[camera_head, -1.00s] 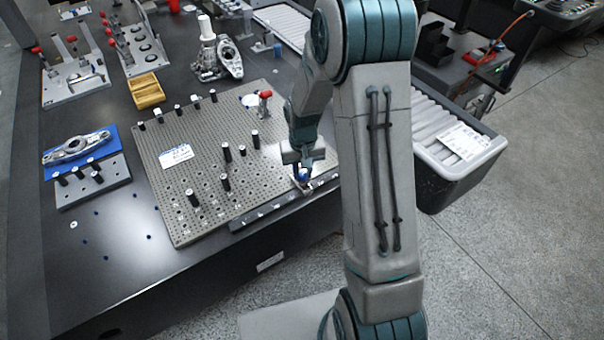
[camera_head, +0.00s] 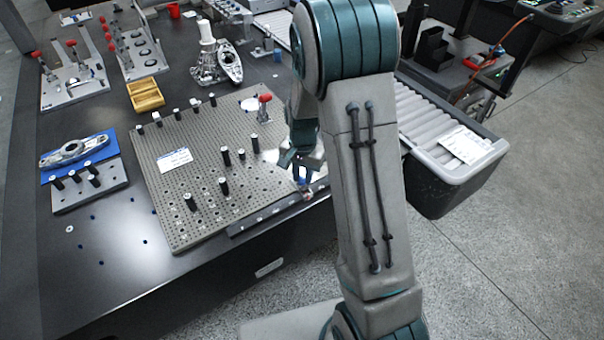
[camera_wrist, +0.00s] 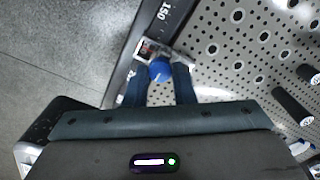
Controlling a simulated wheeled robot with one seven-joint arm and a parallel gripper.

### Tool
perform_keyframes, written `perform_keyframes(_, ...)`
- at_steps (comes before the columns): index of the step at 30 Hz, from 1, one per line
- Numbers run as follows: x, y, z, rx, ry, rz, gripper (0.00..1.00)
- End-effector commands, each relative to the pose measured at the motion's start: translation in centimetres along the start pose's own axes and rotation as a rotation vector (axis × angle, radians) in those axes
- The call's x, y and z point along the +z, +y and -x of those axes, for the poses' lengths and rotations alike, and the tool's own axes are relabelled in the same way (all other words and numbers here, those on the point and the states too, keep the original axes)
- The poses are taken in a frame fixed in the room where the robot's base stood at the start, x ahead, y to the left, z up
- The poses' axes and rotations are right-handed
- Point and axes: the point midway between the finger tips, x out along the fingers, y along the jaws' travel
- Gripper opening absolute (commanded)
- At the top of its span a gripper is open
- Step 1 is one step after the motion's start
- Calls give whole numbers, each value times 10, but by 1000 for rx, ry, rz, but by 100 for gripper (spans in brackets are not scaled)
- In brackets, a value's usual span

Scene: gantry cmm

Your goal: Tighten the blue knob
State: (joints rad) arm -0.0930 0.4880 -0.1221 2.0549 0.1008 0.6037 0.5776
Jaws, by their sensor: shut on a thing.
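The blue knob (camera_wrist: 160,70) is round and sits on a small metal fixture (camera_wrist: 150,50) at the edge of the perforated plate, beside the dark marked rail (camera_wrist: 165,12). My gripper (camera_wrist: 159,76) has one finger on each side of the knob and is shut on it. In the head view my gripper (camera_head: 303,163) is low at the plate's right front corner, partly behind my arm. The knob is mostly hidden there by the fingers.
The perforated plate (camera_head: 203,145) carries several black posts and a red-topped clamp (camera_head: 264,107). A yellow tray (camera_head: 146,95) and a blue mat with a metal part (camera_head: 75,152) lie to the left. A roller bin (camera_head: 440,196) stands to the right of my arm.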

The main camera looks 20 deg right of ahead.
Motion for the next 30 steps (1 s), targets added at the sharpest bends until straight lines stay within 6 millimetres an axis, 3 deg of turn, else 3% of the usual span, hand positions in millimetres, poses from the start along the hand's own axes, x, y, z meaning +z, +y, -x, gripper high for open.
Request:
perform_keyframes(12, 1, 1, 0, 2, -3, -7, 0)
perform_keyframes(13, 1, 1, 0, 2, -3, -7, 26)
perform_keyframes(15, 1, 1, 0, 2, -3, -6, 45)
perform_keyframes(30, 0, 0, 0, 0, 0, 48, 45)
